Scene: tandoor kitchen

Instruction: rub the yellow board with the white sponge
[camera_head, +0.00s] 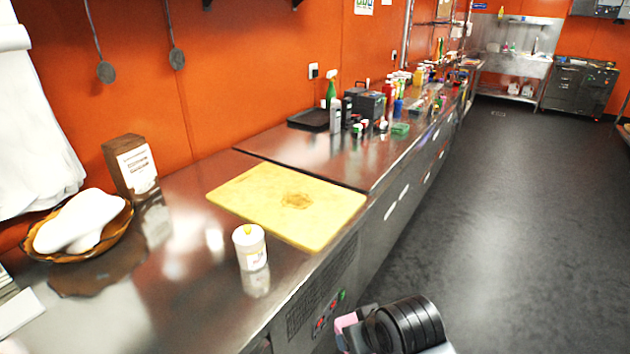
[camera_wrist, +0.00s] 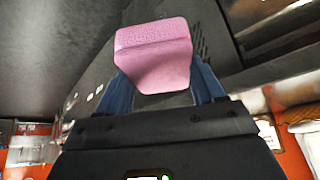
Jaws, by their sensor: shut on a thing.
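The yellow board (camera_head: 235,195) lies flat on the steel counter, with a brownish stain (camera_head: 296,200) near its middle. My gripper (camera_wrist: 163,82) is shut on a sponge (camera_wrist: 153,50), which looks pink in the wrist view, not white. The two blue fingers hold it from either side. In the head view, my wrist is at the bottom, in front of the counter, and a small pink part of the sponge (camera_head: 346,320) shows at its left. The sponge is apart from the board.
A white jar with a yellow top (camera_head: 250,247) stands just left of the board's near edge. A brown box (camera_head: 131,167) and an amber bowl (camera_head: 117,228) holding a white lump are farther left. Bottles and a black box (camera_head: 368,102) stand beyond the board. The floor (camera_head: 500,230) at right is clear.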

